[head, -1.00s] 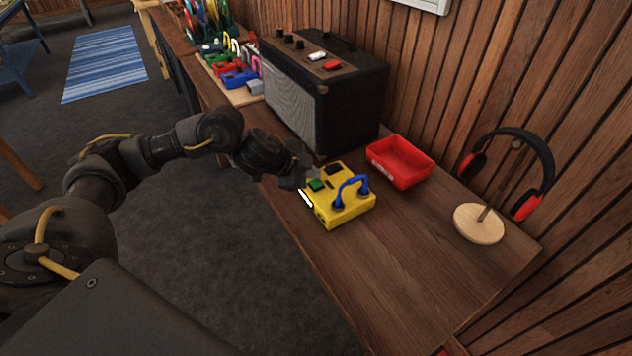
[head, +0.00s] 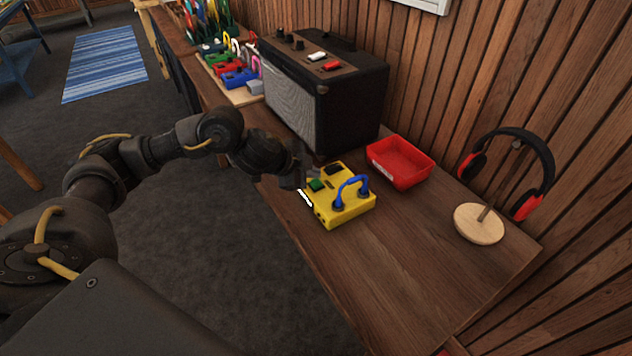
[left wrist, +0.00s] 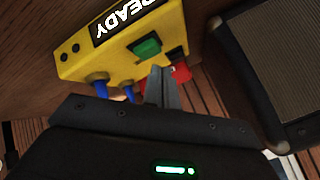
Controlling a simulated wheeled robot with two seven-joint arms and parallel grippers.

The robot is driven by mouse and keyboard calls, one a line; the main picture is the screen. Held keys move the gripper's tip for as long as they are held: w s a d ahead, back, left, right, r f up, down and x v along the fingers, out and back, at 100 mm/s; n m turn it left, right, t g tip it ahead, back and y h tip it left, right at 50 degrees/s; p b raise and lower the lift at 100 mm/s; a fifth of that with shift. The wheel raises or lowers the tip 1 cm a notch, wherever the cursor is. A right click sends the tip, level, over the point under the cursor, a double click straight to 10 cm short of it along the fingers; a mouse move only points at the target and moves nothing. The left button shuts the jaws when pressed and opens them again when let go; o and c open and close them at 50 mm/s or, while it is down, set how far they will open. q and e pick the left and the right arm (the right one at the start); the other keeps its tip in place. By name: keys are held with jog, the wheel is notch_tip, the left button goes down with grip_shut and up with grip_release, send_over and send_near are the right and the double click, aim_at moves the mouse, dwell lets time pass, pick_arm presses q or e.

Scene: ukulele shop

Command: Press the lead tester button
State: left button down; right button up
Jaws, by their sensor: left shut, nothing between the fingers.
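The yellow lead tester (head: 345,209) stands on the wooden counter, with a blue lead (head: 351,187) looped between its sockets. Its green button (head: 317,184) is on top near the left side. In the left wrist view the tester (left wrist: 80,65) shows a lit "READY" display (left wrist: 127,20) and the green button (left wrist: 147,48). My left gripper (head: 311,177) is shut and empty, its tips close beside the button. In the left wrist view its fingers (left wrist: 158,76) end just short of the button; I cannot tell whether they touch it. My right gripper is not in view.
A black amplifier (head: 353,105) stands behind the tester. A red tray (head: 401,163) is to its right, and headphones (head: 513,160) hang on a wooden stand (head: 479,224). The counter's front right (head: 400,280) is clear.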

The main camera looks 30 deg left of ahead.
aim_at(312, 183)
pick_arm(q)
jog(key=shift+f, duration=0.1)
jog(key=shift+f, duration=0.35)
jog(key=shift+f, duration=0.45)
dwell(0.7)
dwell(0.3)
jog(key=shift+r+p, duration=0.85)
jog(key=shift+r, duration=0.05)
notch_tip(312, 183, up, 5)
jog(key=p, duration=0.6)
